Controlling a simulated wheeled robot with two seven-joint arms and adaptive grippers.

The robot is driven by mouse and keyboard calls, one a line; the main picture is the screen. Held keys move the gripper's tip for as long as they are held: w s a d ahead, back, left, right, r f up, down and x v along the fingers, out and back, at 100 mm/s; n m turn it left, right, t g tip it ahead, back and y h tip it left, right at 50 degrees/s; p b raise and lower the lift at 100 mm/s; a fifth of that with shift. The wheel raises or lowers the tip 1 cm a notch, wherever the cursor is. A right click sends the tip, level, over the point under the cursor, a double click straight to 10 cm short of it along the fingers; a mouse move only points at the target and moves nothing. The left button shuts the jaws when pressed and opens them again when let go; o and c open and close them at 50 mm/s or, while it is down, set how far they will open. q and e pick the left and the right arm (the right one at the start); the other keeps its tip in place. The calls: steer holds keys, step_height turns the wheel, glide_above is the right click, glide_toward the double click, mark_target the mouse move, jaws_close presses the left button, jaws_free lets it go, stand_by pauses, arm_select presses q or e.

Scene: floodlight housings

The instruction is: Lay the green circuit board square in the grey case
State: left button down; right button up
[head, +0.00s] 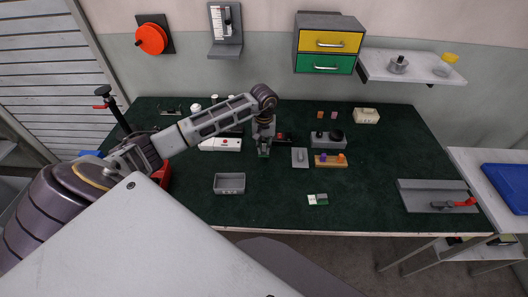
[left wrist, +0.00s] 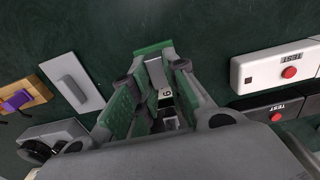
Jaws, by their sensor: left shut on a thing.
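My left gripper (head: 264,150) is over the middle of the table. In the left wrist view its fingers (left wrist: 158,75) are closed around a piece with a green edge and a grey and white part, which looks like the green circuit board (left wrist: 152,48). The fingers hide much of it. The grey case (head: 229,184) is an open box on the table, nearer the front and to the left of the gripper, apart from it. It is not in the left wrist view. My right gripper is not in view.
A small flat white and green piece (head: 318,199) lies near the front edge. A grey plate (head: 299,158) is right of the gripper; a white test box (left wrist: 275,67) is on its other side. A grey fixture with a red handle (head: 437,197) is far right. The front middle is mostly clear.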

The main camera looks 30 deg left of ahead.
mark_target(264, 147)
arm_select(q)
steer(key=shift+f, duration=0.1)
steer(key=shift+f+p, duration=0.35)
steer(key=shift+f, duration=1.45)
steer(key=shift+f, duration=0.15)
steer(key=c, duration=1.4)
jaws_free()
